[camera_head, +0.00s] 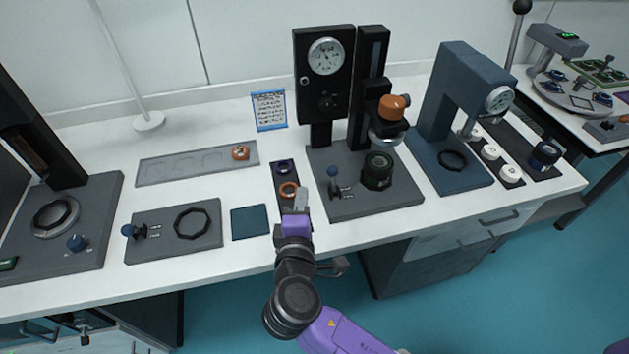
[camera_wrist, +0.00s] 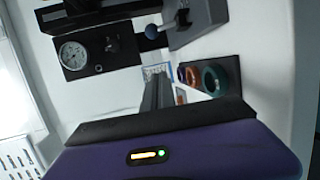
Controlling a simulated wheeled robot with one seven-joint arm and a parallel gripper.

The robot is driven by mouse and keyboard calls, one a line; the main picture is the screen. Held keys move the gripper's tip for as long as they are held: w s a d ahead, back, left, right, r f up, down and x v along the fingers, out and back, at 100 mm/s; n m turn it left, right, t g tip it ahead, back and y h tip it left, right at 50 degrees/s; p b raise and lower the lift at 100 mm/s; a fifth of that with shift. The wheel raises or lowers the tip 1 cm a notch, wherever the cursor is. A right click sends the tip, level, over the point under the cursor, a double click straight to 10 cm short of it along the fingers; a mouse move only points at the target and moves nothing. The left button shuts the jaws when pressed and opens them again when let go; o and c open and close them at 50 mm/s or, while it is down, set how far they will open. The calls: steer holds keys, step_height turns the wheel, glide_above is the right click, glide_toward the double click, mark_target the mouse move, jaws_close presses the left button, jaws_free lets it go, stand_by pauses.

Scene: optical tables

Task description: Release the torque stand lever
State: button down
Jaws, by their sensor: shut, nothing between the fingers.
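The torque stand, a black column with a round dial (camera_head: 326,56), rises from a grey base plate (camera_head: 385,206). Its lever, with a blue ball knob (camera_head: 333,171), stands at the left of the base, beside a dark round holder (camera_head: 377,170). In the wrist view the blue knob (camera_wrist: 152,32) shows at top centre, and the dial (camera_wrist: 72,54) at upper left. My gripper (camera_head: 301,192) is shut and empty, just left of the base's front-left part and apart from the lever. Its closed fingers (camera_wrist: 158,92) point toward the knob's side in the wrist view.
A dark strip with coloured rings (camera_head: 288,189) lies under and beside my gripper. A second blue-knobbed lever (camera_head: 128,230) sits on a grey plate to the left. A blue-grey press (camera_head: 462,95) stands right of the stand. Bare white tabletop (camera_head: 220,192) lies left of the strip.

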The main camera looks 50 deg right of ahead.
mark_target(333, 178)
steer(key=p+x, duration=0.1)
steer(key=x, duration=0.9)
steer(key=shift+s+r+p, duration=0.1)
steer(key=shift+r+p, duration=0.05)
steer(key=shift+p, duration=0.2)
steer(key=shift+s+d+r+p, duration=0.1)
steer(key=shift+s+d+p, duration=0.15)
steer(key=shift+s, duration=0.3)
steer(key=shift+s+d+r+p, duration=0.15)
steer(key=shift+s+p, duration=0.1)
steer(key=shift+s, duration=0.3)
steer(key=shift+s+d+f, duration=0.15)
steer(key=shift+s+d, duration=0.15)
steer(key=shift+s, duration=0.45)
steer(key=shift+s+a+f+b, duration=0.1)
steer(key=shift+f+b, duration=0.05)
steer(key=shift+b, duration=0.6)
steer(key=shift+h+b, duration=0.3)
steer(key=shift+b, duration=0.1)
